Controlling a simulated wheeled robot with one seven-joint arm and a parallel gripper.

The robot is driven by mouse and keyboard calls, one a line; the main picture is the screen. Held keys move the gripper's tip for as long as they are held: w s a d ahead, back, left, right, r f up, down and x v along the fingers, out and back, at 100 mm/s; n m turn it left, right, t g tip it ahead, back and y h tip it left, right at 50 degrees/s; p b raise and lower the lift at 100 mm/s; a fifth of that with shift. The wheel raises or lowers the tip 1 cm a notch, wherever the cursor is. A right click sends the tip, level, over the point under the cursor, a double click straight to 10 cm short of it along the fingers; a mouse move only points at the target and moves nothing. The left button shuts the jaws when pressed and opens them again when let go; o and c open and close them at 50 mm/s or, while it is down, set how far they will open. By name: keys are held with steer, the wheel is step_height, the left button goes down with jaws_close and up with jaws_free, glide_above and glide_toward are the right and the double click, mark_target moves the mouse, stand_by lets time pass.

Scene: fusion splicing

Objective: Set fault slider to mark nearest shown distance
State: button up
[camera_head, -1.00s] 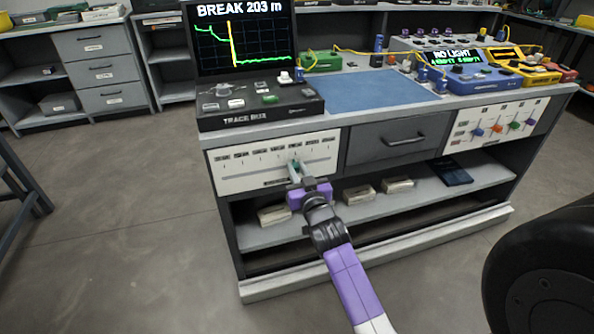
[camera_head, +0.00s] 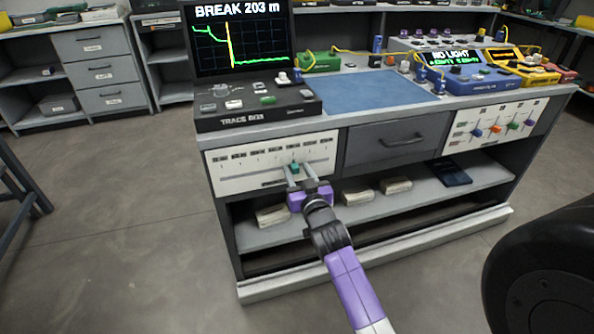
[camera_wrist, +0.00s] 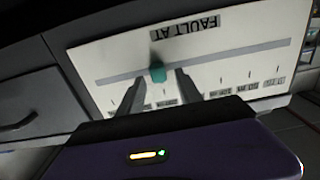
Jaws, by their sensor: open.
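The fault slider's green knob (camera_head: 295,168) sits on a horizontal slot in the white panel (camera_head: 232,182) at the bench's front left, right of the slot's middle in the head view. A row of distance marks runs above the slot; they are too small to read surely. The wrist view shows the panel upside down, with "FAULT AT" on it and the knob (camera_wrist: 158,72) on the slot. My gripper (camera_head: 295,173) is open, its fingers apart on either side of the knob; contact cannot be told. The trace box screen (camera_head: 240,38) reads "BREAK 203 m".
A closed drawer (camera_head: 398,140) is right of the panel. Below is a shelf (camera_head: 330,208) with several pale boxes. Another panel (camera_head: 505,112) with several coloured sliders is at the right. A black round shape fills the lower right.

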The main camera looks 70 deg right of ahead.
steer(key=v, duration=0.7)
steer(key=shift+p, duration=0.35)
steer(key=s+a+r+n+t+y, duration=0.1)
steer(key=s+a+n+t+y, duration=0.15)
steer(key=a, duration=0.85)
steer(key=s+a+r+n+t+y, duration=0.2)
steer(key=s+a+y, duration=0.1)
steer(key=a, duration=0.9)
steer(key=s+a+f+n+g+y, duration=0.1)
steer(key=s+a+n+y, duration=0.6)
steer(key=s+a, duration=0.6)
step_height(320, 180, up, 21)
steer(key=m+y+p, duration=0.1)
steer(key=p, duration=1.9)
steer(key=shift+w+a+f, duration=0.2)
steer(key=shift+w+f, duration=0.05)
steer(key=shift+w, duration=0.1)
steer(key=shift+m, duration=0.25)
